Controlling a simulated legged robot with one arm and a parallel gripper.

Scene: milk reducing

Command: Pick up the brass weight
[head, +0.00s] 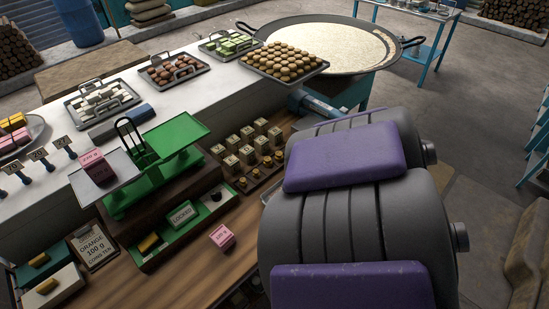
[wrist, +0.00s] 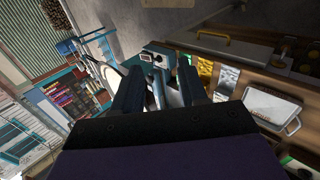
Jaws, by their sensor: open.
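In the head view, a dark rack (head: 272,175) beside the green scale holds several small brass weights (head: 267,161) in front of rows of pale labelled blocks (head: 248,142). I cannot tell which one is the task's brass weight. My gripper (wrist: 160,82) shows in the wrist view with two dark fingers spread apart. Nothing is clearly held between them. The gripper's fingers are not visible in the head view, where my grey and purple arm fills the lower right.
The green scale (head: 180,142) carries a pink block (head: 92,166) on its left pan. A "LOCKED" green tray (head: 160,253) and another pink block (head: 222,236) are on the wooden counter. Sweet trays (head: 285,64) and a wide milk pan (head: 330,45) stand behind.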

